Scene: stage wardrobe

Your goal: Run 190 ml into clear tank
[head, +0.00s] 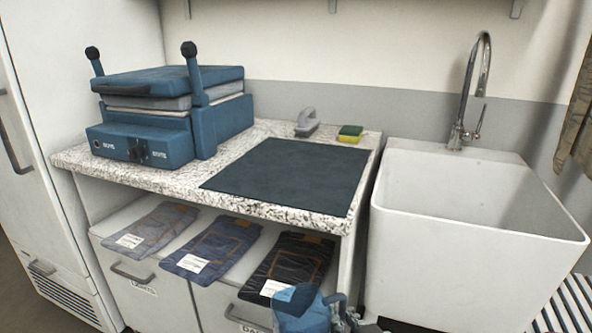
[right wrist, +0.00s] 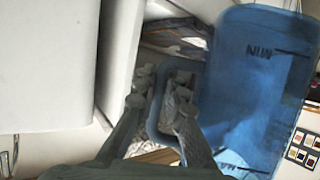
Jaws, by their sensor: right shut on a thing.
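The clear tank (head: 300,316) is a see-through blue vessel at the bottom of the head view, in front of the counter and left of the sink. In the right wrist view the tank (right wrist: 255,90) fills the right side, with a dark MIN mark on its wall. My right gripper (right wrist: 163,92) is shut on the tank's handle; in the head view the gripper (head: 362,324) shows only at the bottom edge. The tap (head: 468,100) arches over the white sink (head: 475,225), apart from the tank. I see no water. My left gripper is out of view.
The speckled counter (head: 108,160) carries a blue press (head: 165,115), a dark mat (head: 290,172), a grey brush-like thing (head: 306,123) and a sponge (head: 350,132). Folded jeans (head: 215,243) lie in front. The sink's front wall stands close to the right gripper; its basin looks empty.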

